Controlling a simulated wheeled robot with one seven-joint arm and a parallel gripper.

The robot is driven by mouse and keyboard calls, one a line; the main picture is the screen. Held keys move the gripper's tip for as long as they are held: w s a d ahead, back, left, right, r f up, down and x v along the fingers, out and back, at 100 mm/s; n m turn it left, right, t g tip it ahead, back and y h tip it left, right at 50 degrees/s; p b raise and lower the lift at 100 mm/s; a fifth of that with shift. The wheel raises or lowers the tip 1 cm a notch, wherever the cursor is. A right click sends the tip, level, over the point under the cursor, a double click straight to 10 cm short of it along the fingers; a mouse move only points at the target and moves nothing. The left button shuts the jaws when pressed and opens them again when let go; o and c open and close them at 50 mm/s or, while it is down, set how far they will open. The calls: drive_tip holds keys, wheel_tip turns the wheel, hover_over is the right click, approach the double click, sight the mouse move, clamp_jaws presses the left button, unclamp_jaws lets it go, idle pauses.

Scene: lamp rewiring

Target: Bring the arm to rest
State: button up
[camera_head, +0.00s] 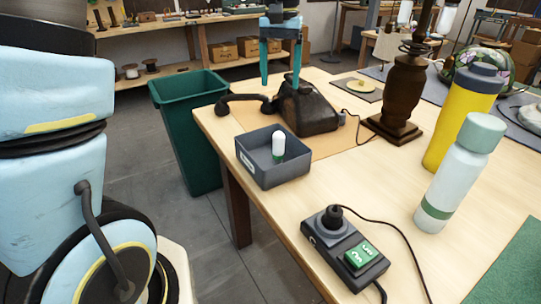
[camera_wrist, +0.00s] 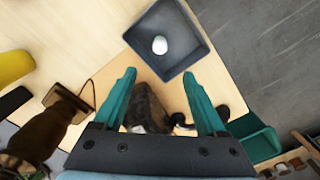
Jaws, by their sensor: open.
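My gripper (camera_head: 281,62) is open and empty, with its two teal fingers pointing down above the old dark telephone near the table's far left edge. In the wrist view my gripper (camera_wrist: 161,100) shows its fingers spread apart. The dark telephone (camera_head: 308,106) sits on a tan mat, its handset lying off to the left; it also shows between the fingers in the wrist view (camera_wrist: 147,106). A grey bin (camera_head: 262,174) in front of the telephone holds a white and green bulb-like piece (camera_head: 278,147). The bin (camera_wrist: 187,58) also shows in the wrist view, ahead of the fingertips.
A brown lamp base (camera_head: 397,115), a yellow bottle (camera_head: 455,125) and a pale bottle (camera_head: 452,185) stand on the right of the table (camera_head: 330,195). A switch box (camera_head: 345,250) with a cord lies in front. A green waste bin (camera_head: 187,130) stands left of the table.

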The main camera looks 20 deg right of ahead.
drive_tip(key=w+a+f+n, duration=0.1)
drive_tip(key=a+f, duration=0.1)
drive_tip(key=a, duration=0.5)
drive_tip(key=w+a+f+n, duration=0.1)
drive_tip(key=a+f, duration=0.2)
drive_tip(key=a, duration=0.4)
drive_tip(key=s+a+f+n, duration=0.1)
drive_tip(key=s+a+f, duration=0.1)
drive_tip(key=a, duration=0.6)
drive_tip(key=s+a+f+n+t, duration=0.1)
drive_tip(key=s+a+f+n, duration=0.1)
drive_tip(key=a, duration=0.6)
drive_tip(key=shift+s+f+n+t, duration=0.3)
drive_tip(key=shift+s+f, duration=0.55)
drive_tip(key=shift+s, duration=0.15)
drive_tip(key=shift+o, duration=0.2)
drive_tip(key=shift+a, duration=0.1)
